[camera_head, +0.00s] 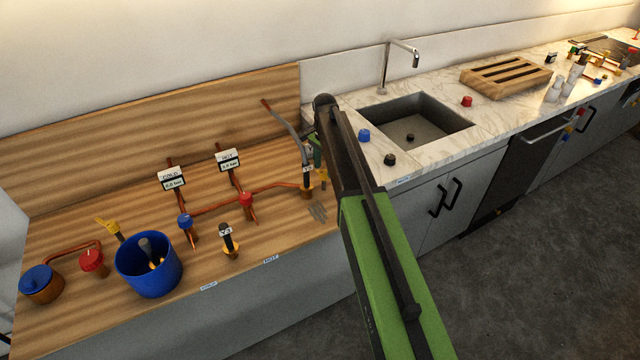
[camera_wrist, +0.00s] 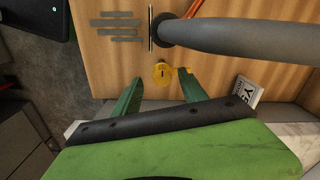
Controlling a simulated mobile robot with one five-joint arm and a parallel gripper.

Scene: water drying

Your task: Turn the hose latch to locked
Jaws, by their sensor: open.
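A grey hose (camera_head: 284,122) comes down to a dark fitting (camera_head: 307,172) at the right end of the wooden counter. In the wrist view the hose (camera_wrist: 240,40) is a thick grey tube across the upper right. A small yellow piece (camera_wrist: 163,74), which looks like the latch, sits below the hose end; its locked or unlocked position cannot be told. My gripper (camera_wrist: 160,92) has its green fingers apart, with the yellow piece just beyond and between the tips, apparently untouched. In the head view my gripper (camera_head: 317,152) is beside the fitting, partly hidden by my arm.
Copper pipes (camera_head: 265,189) with a red valve (camera_head: 246,200) and a blue valve (camera_head: 185,222) lie to the left. A blue bucket (camera_head: 148,270) stands further left. A white label (camera_wrist: 246,91) is right of my fingers. A sink (camera_head: 420,115) lies to the right.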

